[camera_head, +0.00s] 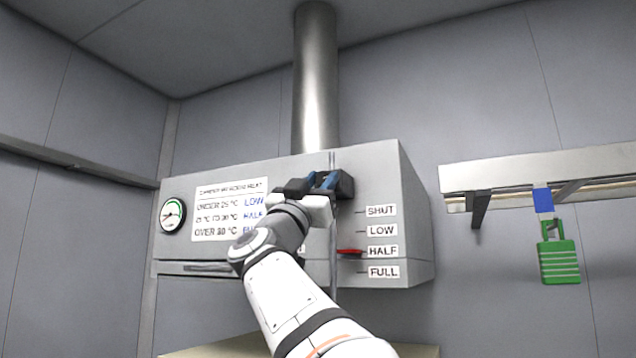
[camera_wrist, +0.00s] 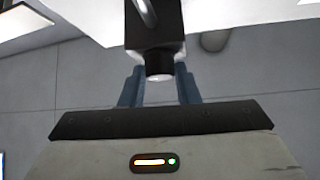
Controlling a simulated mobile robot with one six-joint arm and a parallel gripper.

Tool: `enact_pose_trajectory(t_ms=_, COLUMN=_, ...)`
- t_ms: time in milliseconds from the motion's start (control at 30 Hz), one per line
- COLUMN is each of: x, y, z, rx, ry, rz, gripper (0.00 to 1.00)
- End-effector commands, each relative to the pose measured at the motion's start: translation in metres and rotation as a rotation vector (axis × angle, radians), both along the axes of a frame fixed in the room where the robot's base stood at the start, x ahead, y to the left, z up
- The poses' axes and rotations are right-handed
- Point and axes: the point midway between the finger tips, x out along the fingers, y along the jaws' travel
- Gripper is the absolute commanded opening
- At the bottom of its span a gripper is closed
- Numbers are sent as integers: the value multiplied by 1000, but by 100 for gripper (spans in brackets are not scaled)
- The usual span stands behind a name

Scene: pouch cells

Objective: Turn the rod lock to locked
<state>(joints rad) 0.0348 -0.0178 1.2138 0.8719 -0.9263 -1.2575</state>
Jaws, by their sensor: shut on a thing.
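My gripper (camera_head: 322,182) is up against the front of the grey cabinet (camera_head: 418,225), near its top, and its blue fingers are closed. In the wrist view my gripper (camera_wrist: 160,88) has its blue fingers on either side of a black block, the rod lock (camera_wrist: 153,30), with a pale round end facing the camera. In the head view the dark rod lock (camera_head: 346,184) shows just right of the fingers, partly hidden by them. A thin vertical rod (camera_head: 333,265) runs down the cabinet front below it. I cannot tell which way the lock is turned.
A red pointer (camera_head: 349,251) sits beside the HALF label (camera_head: 383,251). A dial gauge (camera_head: 172,213) and a printed chart (camera_head: 229,210) are on the cabinet's left. A green padlock (camera_head: 558,255) hangs under the shelf (camera_head: 540,172) at right. A metal duct (camera_head: 316,80) rises above.

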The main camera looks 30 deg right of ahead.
Motion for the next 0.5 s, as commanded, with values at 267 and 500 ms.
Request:
enact_pose_trajectory(t_ms=267, x=-1, y=0, z=0, rx=-6, ry=6, rz=-3, gripper=6)
enact_pose_trajectory(t_ms=500, x=-3, y=-3, z=2, rx=-59, ry=72, rz=-5, gripper=6)
